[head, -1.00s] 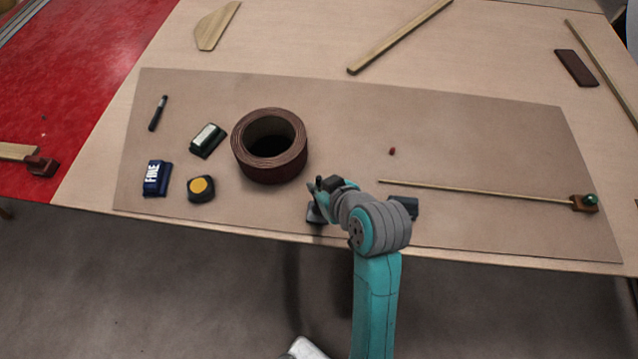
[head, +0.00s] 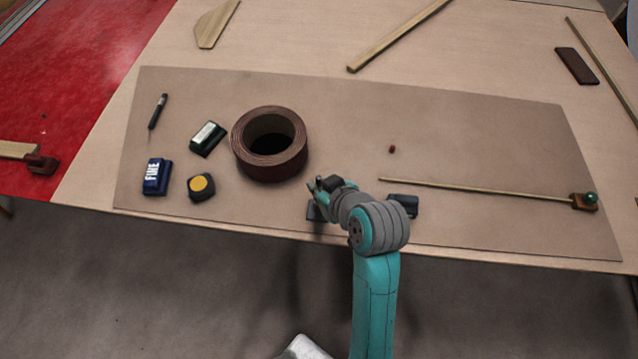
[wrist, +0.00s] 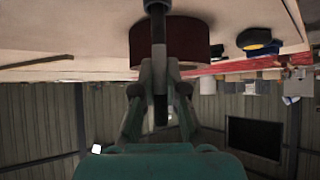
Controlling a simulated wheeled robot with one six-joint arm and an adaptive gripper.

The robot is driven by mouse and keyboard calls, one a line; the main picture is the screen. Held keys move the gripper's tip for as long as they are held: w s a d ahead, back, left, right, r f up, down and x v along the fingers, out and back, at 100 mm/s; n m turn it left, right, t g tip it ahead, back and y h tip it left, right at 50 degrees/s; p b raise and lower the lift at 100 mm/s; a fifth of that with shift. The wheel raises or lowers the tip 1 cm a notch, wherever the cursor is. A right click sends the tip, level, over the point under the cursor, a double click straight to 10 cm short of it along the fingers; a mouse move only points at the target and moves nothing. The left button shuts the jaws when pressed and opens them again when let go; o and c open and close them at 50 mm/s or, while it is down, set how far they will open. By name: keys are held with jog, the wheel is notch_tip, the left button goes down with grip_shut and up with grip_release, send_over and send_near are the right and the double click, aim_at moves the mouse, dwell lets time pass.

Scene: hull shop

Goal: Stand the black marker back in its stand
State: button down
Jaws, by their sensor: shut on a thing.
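My gripper (head: 320,187) is just right of the brown coil, near the front edge of the mat. In the wrist view my gripper (wrist: 160,75) is shut on a slim dark rod, which looks like the black marker (wrist: 160,112). The marker runs lengthwise between the fingers, sticking out on both sides, and appears upright. A small dark block (head: 315,213), possibly the stand, sits on the mat below the gripper. In the wrist view a wider dark piece (wrist: 157,5) meets the marker's far end at the picture's top edge. I cannot tell whether the marker is seated in it.
The brown coil (head: 249,160) stands close left of my gripper. Left of it lie a green-and-white block (head: 207,138), a yellow-and-black tape measure (head: 201,186), a blue FIRE block (head: 157,177) and a dark pen (head: 158,111). A thin rod (head: 480,189) lies right. The mat's upper middle is mostly clear.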

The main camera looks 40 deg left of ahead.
jog(key=shift+f, duration=0.2)
dwell(0.3)
jog(key=c, duration=1.2)
grip_release()
jog(key=shift+o, duration=0.2)
jog(key=v, duration=1.2)
jog(key=shift+d+f, duration=0.1)
jog(key=shift+f, duration=0.05)
